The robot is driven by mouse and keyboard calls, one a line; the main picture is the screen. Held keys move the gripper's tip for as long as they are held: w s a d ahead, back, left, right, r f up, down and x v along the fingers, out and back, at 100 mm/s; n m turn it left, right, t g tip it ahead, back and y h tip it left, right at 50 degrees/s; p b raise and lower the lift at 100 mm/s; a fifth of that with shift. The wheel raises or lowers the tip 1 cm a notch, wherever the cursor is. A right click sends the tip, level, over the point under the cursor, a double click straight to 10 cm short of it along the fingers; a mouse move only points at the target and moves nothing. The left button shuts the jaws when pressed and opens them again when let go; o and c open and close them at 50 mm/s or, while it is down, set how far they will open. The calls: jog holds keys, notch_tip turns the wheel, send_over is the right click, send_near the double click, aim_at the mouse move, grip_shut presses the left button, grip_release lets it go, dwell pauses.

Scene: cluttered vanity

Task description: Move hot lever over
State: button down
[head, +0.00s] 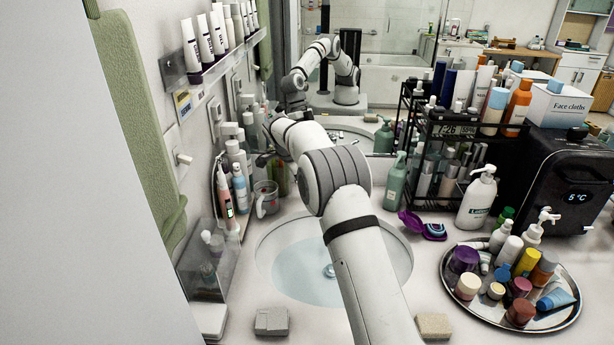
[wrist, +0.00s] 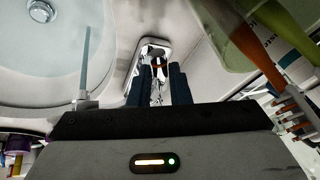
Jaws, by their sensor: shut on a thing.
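My gripper (wrist: 156,78) points at a chrome faucet lever (wrist: 157,90) in the wrist view, with its two dark fingers on either side of it. The gripper is shut on this lever. A small orange-red band shows near the lever's far end, above a chrome base plate (wrist: 150,50) on the pale counter. In the head view, my own arm reaches over the sink (head: 290,262) and hides the faucet and my fingers. The sink bowl also shows in the wrist view (wrist: 50,65), with its round drain. A thin pale-blue upright strip stands left of my fingers; I cannot tell whether it is water.
A clear cup (head: 266,197) and a pink electric toothbrush (head: 225,190) stand left of the arm. A green pump bottle (head: 396,180) and a purple case (head: 411,221) stand right of it. A round tray (head: 480,318) of bottles fills the right counter.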

jog(key=shift+a, duration=0.1)
jog(key=c, duration=1.3)
grip_release()
jog(key=shift+s, duration=0.1)
jog(key=shift+c, duration=0.2)
jog(key=b+v, duration=0.1)
jog(key=v, duration=0.6)
jog(key=shift+r, duration=0.35)
jog(key=shift+s, duration=0.1)
jog(key=shift+c, duration=0.5)
